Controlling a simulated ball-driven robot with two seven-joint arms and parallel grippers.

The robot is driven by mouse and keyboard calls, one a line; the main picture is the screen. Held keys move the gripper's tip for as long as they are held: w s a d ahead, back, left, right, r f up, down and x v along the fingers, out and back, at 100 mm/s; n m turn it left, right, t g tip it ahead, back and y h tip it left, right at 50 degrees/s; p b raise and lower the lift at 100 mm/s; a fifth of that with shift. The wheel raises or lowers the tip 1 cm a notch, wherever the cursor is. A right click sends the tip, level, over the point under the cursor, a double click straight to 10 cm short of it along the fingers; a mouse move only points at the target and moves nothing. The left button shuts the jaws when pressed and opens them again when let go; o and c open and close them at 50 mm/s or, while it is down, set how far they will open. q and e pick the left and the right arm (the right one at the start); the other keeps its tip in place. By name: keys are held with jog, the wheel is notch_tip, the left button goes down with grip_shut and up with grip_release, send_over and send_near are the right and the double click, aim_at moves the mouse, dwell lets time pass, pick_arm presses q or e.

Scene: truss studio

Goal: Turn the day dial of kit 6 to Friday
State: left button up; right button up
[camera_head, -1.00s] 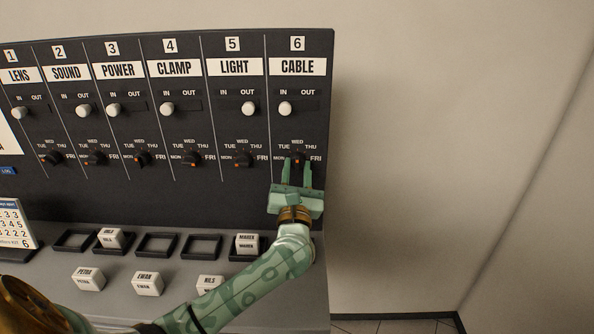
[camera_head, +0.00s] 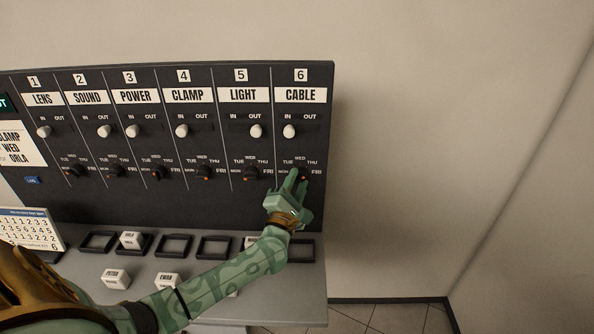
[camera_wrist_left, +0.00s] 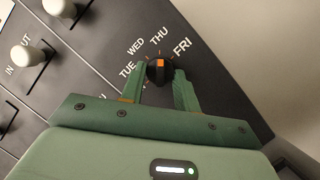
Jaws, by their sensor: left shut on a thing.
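The kit 6 dial (camera_head: 304,176) is a black knob with an orange mark, below the CABLE label on the panel's right end. It also shows in the wrist view (camera_wrist_left: 158,74), with TUE, WED, THU and FRI around it. There its orange mark lies on the side towards THU; the exact day it points to is hard to tell. My left gripper (camera_head: 297,182) reaches it from below and is shut on the knob, tilted to the right. In the wrist view one finger of this gripper (camera_wrist_left: 157,88) is on each side of the knob. My right gripper is out of view.
The kit 6 slider (camera_head: 289,131) stands at IN above the dial. The kit 5 dial (camera_head: 250,174) is close to the left. Trays and lettered blocks, one a PETRA block (camera_head: 116,279), are on the grey desk below. Bare wall is to the right.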

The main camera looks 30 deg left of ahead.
pick_arm(q)
jog(key=m+h+p, duration=0.1)
jog(key=m+p, duration=0.1)
jog(key=p, duration=0.1)
jog(key=m+g+p, duration=0.1)
jog(key=m+p, duration=0.2)
jog(key=p, duration=0.1)
jog(key=r+m+g+h+p, duration=0.1)
jog(key=m+p, duration=0.2)
jog(key=p, duration=0.1)
jog(key=shift+s+a+h, duration=0.1)
jog(key=shift+h, duration=0.2)
jog(key=shift+f+m+p, duration=0.15)
jog(key=shift+m+p, duration=0.65)
jog(key=shift+p, duration=0.15)
jog(key=shift+g, duration=0.3)
jog(key=o, duration=1)
jog(key=shift+c, duration=0.2)
jog(key=s+d, duration=0.2)
jog(key=s, duration=1.4)
jog(key=shift+d, duration=0.35)
